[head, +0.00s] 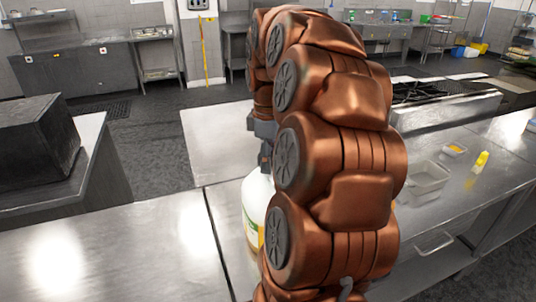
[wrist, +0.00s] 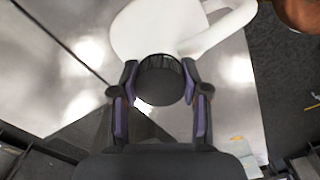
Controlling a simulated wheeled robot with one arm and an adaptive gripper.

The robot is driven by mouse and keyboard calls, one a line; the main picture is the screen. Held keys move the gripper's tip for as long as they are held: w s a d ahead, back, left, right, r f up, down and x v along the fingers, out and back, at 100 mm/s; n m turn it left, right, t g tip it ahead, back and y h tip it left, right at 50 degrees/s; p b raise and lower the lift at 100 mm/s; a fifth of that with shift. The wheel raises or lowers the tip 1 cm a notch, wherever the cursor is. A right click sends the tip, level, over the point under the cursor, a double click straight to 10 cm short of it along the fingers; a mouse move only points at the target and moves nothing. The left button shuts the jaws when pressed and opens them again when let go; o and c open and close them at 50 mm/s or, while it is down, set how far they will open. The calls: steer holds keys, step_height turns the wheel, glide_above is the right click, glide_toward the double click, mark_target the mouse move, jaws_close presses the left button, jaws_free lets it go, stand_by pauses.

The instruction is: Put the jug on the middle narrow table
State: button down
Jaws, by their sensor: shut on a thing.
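The jug (head: 257,205) is white with a green and yellow label. In the head view, my arm hides its right side. In the wrist view, its white body and handle (wrist: 160,28) show beyond its black cap (wrist: 160,80). My gripper (wrist: 160,86) is shut on the cap, one finger on each side. In the head view, only a dark part of my gripper (head: 265,152) shows above the jug. Steel tabletops lie around it: one at front left (head: 110,250) and one farther back (head: 215,150). I cannot tell whether the jug's base touches a surface.
A dark seam separates the front steel tops. To the right, a steel counter (head: 460,225) holds a grey container (head: 429,178) and a yellow item (head: 481,161). A black box (head: 38,140) stands on the left table. Dark floor (head: 145,140) lies open between tables.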

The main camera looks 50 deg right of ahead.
steer(key=shift+r, duration=0.1)
steer(key=c, duration=0.6)
jaws_free()
steer(key=shift+r+b, duration=1.25)
steer(key=shift+r, duration=3.25)
step_height(320, 180, up, 3)
steer(key=p, duration=0.3)
steer(key=shift+f, duration=0.1)
